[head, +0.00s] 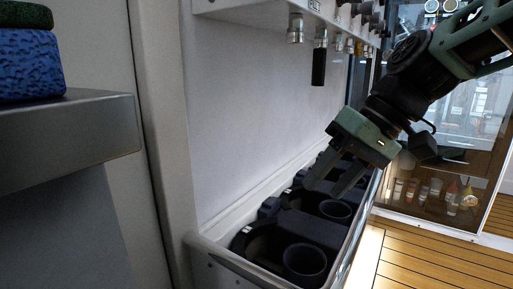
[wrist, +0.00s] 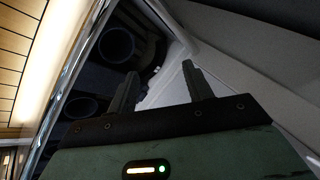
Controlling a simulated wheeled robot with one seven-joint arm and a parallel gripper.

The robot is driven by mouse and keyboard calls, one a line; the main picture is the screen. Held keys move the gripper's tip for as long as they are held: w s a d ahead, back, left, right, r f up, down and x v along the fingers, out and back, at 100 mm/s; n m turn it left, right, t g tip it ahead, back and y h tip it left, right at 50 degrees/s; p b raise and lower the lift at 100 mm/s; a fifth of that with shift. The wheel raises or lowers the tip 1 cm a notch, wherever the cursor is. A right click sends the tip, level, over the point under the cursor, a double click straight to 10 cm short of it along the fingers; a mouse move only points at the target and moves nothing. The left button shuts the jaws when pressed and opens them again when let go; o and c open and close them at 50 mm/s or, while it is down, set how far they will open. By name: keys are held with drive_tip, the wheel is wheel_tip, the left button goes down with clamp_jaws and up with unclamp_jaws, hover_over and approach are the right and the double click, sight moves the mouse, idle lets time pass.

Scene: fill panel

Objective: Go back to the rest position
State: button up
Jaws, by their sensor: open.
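My gripper (head: 333,181) is at the right of centre in the head view, at the end of my green and black arm. It hangs over the long recessed tray (head: 233,257) with its two fingers pointing down and left. The fingers are apart and nothing is between them. In the wrist view my gripper (wrist: 158,80) shows its two grey fingers spread, with the tray and the white panel wall behind them.
The tray holds black round cups (head: 304,262). Nozzles (head: 318,62) hang from the white panel above. A grey shelf (head: 70,137) with a blue sponge-like block (head: 30,64) stands at left. Wooden floor (head: 405,262) and a glass cabinet with small bottles (head: 436,188) are at right.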

drive_tip(key=s+d+f+n+h+p, duration=0.1)
drive_tip(key=s+f+n+h+p, duration=0.2)
drive_tip(key=s, duration=0.6)
drive_tip(key=s+d+f+h+p, duration=0.25)
drive_tip(key=s+f, duration=0.35)
drive_tip(key=s, duration=0.3)
wheel_tip(320, 180, up, 37)
drive_tip(key=a+p, duration=0.1)
drive_tip(key=p, duration=3.6)
drive_tip(key=shift+w, duration=0.45)
drive_tip(key=shift+h, duration=0.25)
